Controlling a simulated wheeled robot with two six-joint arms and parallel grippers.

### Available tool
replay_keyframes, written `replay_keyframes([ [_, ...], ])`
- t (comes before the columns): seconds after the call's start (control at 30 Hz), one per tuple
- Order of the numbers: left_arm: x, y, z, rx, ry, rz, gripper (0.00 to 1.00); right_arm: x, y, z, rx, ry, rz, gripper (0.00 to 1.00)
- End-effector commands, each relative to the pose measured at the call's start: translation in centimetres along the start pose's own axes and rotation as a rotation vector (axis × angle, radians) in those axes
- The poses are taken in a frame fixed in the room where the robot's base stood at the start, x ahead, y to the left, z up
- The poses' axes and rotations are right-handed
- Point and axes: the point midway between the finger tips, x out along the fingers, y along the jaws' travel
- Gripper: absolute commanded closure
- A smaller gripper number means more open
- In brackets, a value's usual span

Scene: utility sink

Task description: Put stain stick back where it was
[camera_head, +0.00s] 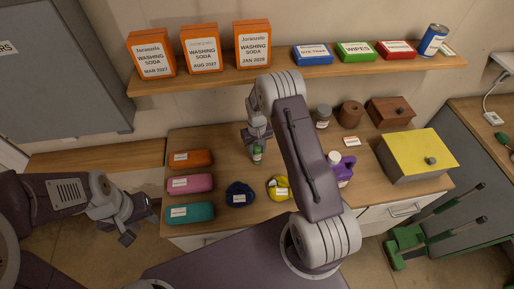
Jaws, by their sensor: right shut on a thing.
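The stain stick (257,155), seemingly a small green stick with a pale label, is upright in my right gripper (257,148). That gripper is shut on it and points down over the back middle of the wooden counter (220,215). I cannot tell whether the stick's lower end touches the counter. My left gripper (138,229) is empty and looks open, off the counter's left front edge. My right arm hides part of the counter's middle.
Orange (190,159), pink (190,183) and teal (188,213) cases line the counter's left. Blue (240,194) and yellow (279,188) items lie in front. A purple jug (342,168) and yellow-topped box (417,155) stand right. A shelf (300,76) holds washing soda boxes.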

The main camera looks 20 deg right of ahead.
Motion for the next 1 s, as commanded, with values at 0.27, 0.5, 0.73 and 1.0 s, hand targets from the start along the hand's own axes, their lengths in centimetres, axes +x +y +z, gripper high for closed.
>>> replay_keyframes([
  [0.27,0.2,0.0,0.0,0.0,0.0,0.0,0.64,0.3,0.0,0.0,0.0,0.001,0.0,1.0],
  [0.5,0.3,0.0,0.0,0.0,0.0,0.0,0.64,0.4,0.0,0.0,0.0,0.001,0.0,0.44],
  [0.73,0.1,0.0,0.0,0.0,0.0,0.0,0.64,0.2,0.0,0.0,0.0,0.002,0.0,0.44],
  [1.0,1.4,0.0,0.1,0.0,0.0,0.0,0.64,-3.8,0.0,-0.2,0.0,0.008,0.001,0.44],
])
